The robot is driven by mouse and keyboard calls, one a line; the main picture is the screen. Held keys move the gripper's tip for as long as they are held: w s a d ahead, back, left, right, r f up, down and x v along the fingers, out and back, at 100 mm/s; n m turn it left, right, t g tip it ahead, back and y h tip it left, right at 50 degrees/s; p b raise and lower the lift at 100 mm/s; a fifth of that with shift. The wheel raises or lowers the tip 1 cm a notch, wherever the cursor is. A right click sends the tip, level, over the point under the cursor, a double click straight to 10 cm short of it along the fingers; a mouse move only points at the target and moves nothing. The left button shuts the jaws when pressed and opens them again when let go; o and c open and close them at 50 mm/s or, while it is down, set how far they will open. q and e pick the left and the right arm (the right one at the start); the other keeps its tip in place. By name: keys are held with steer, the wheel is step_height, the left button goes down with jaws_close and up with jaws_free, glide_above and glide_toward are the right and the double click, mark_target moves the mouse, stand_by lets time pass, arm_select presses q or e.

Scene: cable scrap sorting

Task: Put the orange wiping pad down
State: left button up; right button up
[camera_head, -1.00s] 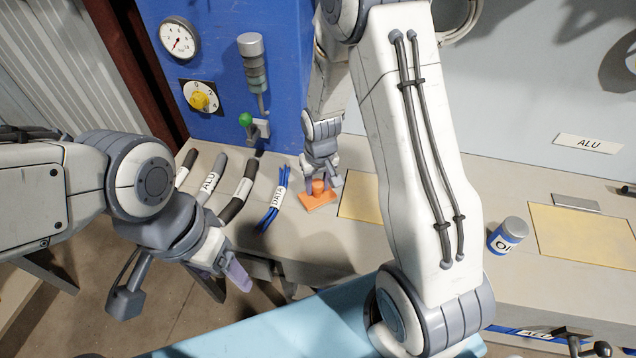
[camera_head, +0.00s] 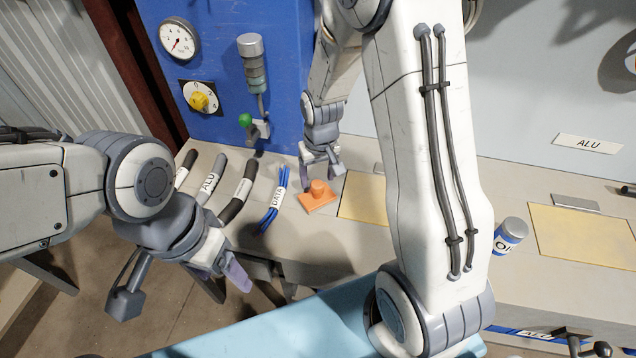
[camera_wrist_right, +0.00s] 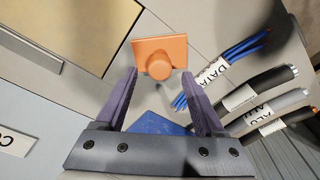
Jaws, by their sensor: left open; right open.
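The orange wiping pad (camera_head: 317,199) lies flat on the grey bench top, its round knob facing up. It also shows in the right wrist view (camera_wrist_right: 159,58), ahead of the fingertips. My right gripper (camera_head: 322,168) is open and empty, above and just behind the pad, apart from it. In the right wrist view its two fingers (camera_wrist_right: 165,88) are spread with nothing between them. My left gripper (camera_head: 228,285) is open and empty in front of the bench, at the lower left.
Several cable pieces, one blue bundle labelled DATA (camera_head: 273,205), lie left of the pad. A yellowish panel (camera_head: 362,198) is just right of it. A blue cabinet (camera_head: 215,60) with a gauge stands behind. A can (camera_head: 510,236) stands further right.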

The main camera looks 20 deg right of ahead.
mark_target(319, 188)
step_height(319, 188, up, 7)
steer(key=s+a+r+n, duration=0.4)
steer(key=s+a+r, duration=0.2)
steer(key=s+a, duration=0.5)
steer(key=s+a+n, duration=0.1)
steer(key=s, duration=0.5)
steer(key=s+a+r+n+g+y, duration=0.1)
steer(key=s+a+n, duration=0.1)
steer(key=s, duration=0.4)
steer(key=shift+s+r+n, duration=0.2)
steer(key=shift+r+n, duration=0.05)
steer(key=shift+n, duration=0.05)
